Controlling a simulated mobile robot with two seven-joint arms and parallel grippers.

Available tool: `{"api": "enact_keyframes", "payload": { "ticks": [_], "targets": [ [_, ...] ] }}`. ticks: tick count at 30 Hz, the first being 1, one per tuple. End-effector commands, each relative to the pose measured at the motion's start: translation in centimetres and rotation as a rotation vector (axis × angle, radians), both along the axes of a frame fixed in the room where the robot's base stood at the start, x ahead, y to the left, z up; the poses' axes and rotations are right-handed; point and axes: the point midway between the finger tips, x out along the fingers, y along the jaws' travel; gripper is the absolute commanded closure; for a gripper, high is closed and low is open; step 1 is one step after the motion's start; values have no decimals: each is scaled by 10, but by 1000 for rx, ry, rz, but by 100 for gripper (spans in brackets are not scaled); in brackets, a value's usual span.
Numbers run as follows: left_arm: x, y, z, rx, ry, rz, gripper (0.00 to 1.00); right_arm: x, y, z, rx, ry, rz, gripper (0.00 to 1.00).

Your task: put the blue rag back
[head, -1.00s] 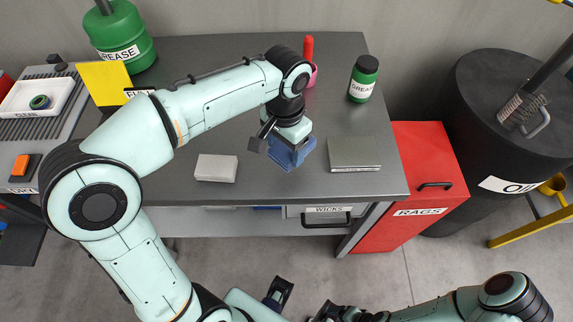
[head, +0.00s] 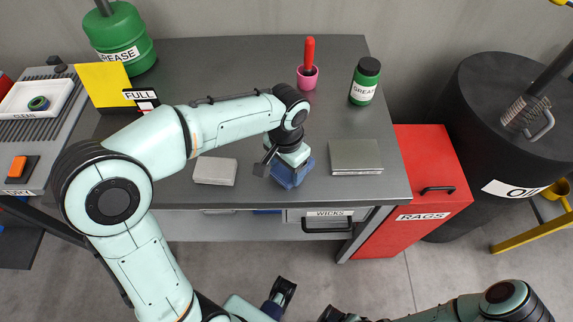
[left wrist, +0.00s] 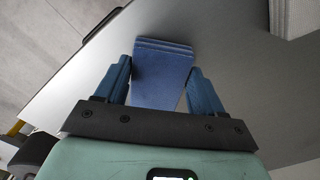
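The blue rag (left wrist: 163,75) is a folded, layered blue pad on the grey tabletop, seen in the left wrist view between my left gripper's two blue fingers. My left gripper (head: 292,178) is low over the front of the workbench and hides most of the rag in the head view. Its fingers (left wrist: 160,85) stand apart on either side of the rag, and I see no clear grip. The red bin labelled RAGS (head: 418,185) stands at the bench's right end with its top closed. Parts of my right arm show at the bottom edge; its fingers are unclear.
A white block (head: 215,171) lies left of my left gripper and a grey-green block (head: 355,156) right of it. Behind are a pink cup (head: 307,78) with a red-handled tool and a green grease jar (head: 365,82). The WICKS drawer (head: 328,222) is below the bench top.

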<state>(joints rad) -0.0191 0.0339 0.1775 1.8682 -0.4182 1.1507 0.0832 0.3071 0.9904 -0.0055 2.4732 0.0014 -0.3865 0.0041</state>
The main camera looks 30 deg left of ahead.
Motion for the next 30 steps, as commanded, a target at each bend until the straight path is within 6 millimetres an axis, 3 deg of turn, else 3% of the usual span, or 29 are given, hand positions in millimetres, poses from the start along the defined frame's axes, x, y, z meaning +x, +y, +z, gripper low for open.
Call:
{"api": "enact_keyframes", "payload": {
  "ticks": [1,2,3,14,30],
  "targets": [
    [0,0,-1,0,1,0,19,0,0,0,0,0,0,16],
    [0,0,-1,0,1,0,9,0,0,0,0,0,0,16],
    [0,0,0,0,1,0,6,0,0,0,0,0,0,16],
    [0,0,7,0,-2,0,6,0,0,3,1,2,1,16],
    [1,0,109,-1,-4,-1,6,6,0,23,0,-6,0,16]
  ]
}}
